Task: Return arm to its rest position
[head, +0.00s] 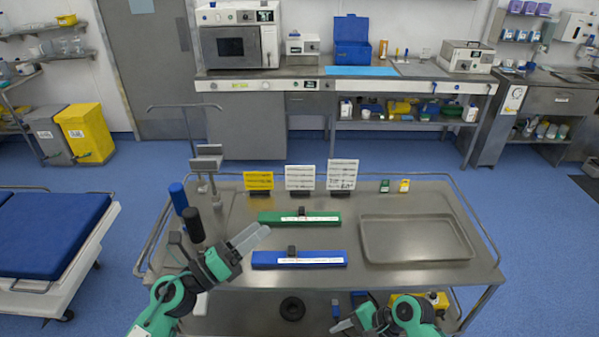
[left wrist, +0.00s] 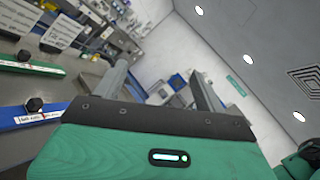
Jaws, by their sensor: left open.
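My left gripper (head: 253,237) is over the left part of the steel table, to the left of the blue bar, with its fingers pointing up and right. In the left wrist view its two fingers (left wrist: 160,85) stand apart with nothing between them. My right gripper (head: 343,322) is low at the front edge of the table, and its jaw opening is too small to tell. The green bar (head: 330,217) and the blue bar (head: 325,259) lie on the table, each with a white label and a dark knob. Both bars also show at the left of the left wrist view.
The steel table (head: 230,275) holds an empty tray (head: 415,240) at the right and upright label cards (head: 300,178) at the back. Dark and blue cylinders (head: 194,224) stand at the left, close to my left arm. A blue bed (head: 45,235) is farther left.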

